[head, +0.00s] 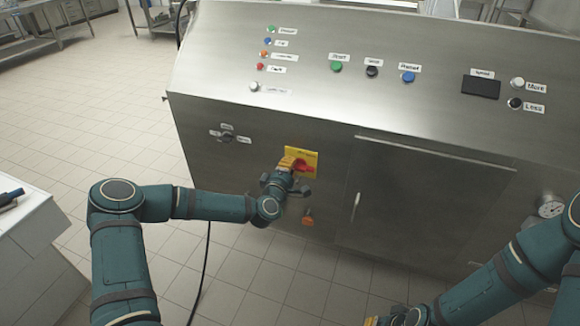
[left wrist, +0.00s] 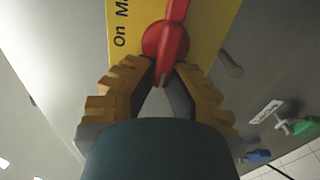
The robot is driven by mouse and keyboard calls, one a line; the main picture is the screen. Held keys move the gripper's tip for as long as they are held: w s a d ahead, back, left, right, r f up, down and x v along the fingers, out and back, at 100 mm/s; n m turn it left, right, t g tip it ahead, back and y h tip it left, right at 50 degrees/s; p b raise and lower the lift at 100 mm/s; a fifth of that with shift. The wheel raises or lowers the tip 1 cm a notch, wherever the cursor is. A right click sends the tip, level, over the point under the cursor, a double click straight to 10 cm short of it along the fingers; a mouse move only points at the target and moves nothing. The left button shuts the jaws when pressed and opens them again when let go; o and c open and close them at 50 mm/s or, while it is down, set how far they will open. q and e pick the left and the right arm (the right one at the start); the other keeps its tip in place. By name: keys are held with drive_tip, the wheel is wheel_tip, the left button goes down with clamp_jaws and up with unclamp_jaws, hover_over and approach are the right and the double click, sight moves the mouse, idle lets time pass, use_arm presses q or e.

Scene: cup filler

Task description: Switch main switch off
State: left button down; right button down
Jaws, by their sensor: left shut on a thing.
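The main switch is a red rotary knob (head: 304,167) on a yellow plate (head: 302,152) on the front of the steel machine. In the left wrist view the red knob (left wrist: 166,40) stands on the yellow plate (left wrist: 207,25), with black lettering starting "On" at its left. My left gripper (head: 290,165) is at the knob. In the left wrist view its ribbed fingers (left wrist: 163,72) are closed in on the knob's near end and shut on it. My right gripper (head: 385,319) is partly visible at the bottom edge, away from the switch; its fingers are mostly cut off.
The sloped panel above has a green button (head: 336,66), a black one, a blue one (head: 408,77) and a dark display (head: 481,87). A smaller selector (head: 227,137) is left of the switch. An orange-red knob (head: 307,217) is below it. A cabinet door (head: 425,200) is at the right.

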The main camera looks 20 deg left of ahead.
use_arm(q)
drive_tip(key=c, duration=1)
unclamp_jaws()
drive_tip(key=s, duration=1.2)
drive_tip(key=shift+a, duration=0.15)
